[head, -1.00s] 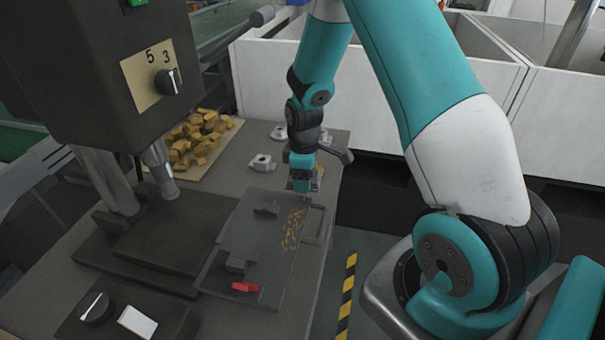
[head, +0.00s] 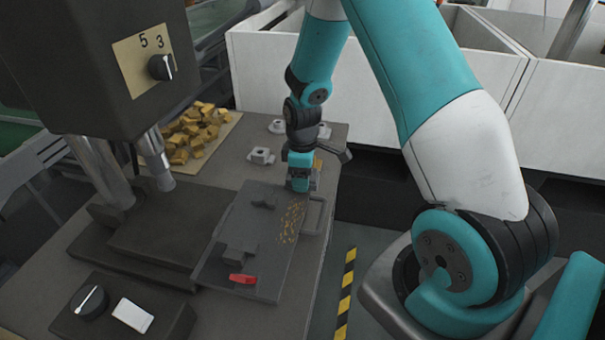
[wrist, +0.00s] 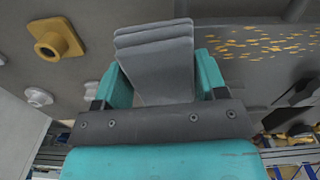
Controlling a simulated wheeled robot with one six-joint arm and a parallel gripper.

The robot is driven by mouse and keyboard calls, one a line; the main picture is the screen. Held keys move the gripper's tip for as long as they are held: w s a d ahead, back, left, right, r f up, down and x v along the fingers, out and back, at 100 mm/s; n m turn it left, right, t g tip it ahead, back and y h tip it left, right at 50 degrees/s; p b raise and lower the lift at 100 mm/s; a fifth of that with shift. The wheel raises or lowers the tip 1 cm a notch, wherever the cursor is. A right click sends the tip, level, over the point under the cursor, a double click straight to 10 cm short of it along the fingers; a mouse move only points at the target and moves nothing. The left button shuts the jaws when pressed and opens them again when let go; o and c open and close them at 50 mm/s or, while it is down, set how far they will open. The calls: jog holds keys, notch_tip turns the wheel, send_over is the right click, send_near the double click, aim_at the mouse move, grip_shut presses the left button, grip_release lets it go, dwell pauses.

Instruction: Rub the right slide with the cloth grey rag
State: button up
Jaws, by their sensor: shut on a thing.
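The slide (head: 226,262) is a dark grey plate on the bench, with a loop handle at its right end and a red tab at its near end. Yellow flecks (head: 291,222) lie scattered along its right side; they also show in the wrist view (wrist: 268,42). My gripper (head: 298,187) is at the slide's far right end, pointing down, beyond the flecks. In the wrist view its teal fingers are shut on the folded grey rag (wrist: 155,68). The rag is beside the flecks in that view. In the head view my gripper mostly hides it, and I cannot tell whether it touches the slide.
A dark machine (head: 90,65) with a dial stands at the left. A board of yellow chunks (head: 195,135) and small grey fittings (head: 262,156) lie at the back. A yellow fitting (wrist: 55,40) is near my gripper. A control box (head: 122,312) sits at the front left.

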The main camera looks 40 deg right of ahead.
aim_at(283, 245)
jog(key=shift+f+b, duration=0.55)
jog(key=shift+f, duration=0.35)
jog(key=shift+s+a+r, duration=0.1)
jog(key=shift+s+a, duration=1.05)
jog(key=shift+a, duration=0.3)
jog(key=shift+s+a, duration=1.15)
jog(key=shift+a, duration=0.3)
jog(key=shift+s+a, duration=0.5)
jog(key=shift+a, duration=0.25)
jog(key=shift+s+a, duration=0.5)
jog(key=shift+a, duration=0.25)
jog(key=shift+s+a+f, duration=0.15)
jog(key=shift+s+a, duration=0.45)
jog(key=shift+a, duration=0.1)
jog(key=shift+s+a+f, duration=0.1)
jog(key=shift+s+a, duration=0.45)
jog(key=shift+a, duration=0.15)
jog(key=shift+s+a+r, duration=0.15)
jog(key=shift+s+a, duration=1.05)
jog(key=shift+a, duration=0.2)
jog(key=shift+r+p, duration=0.1)
jog(key=shift+p, duration=0.25)
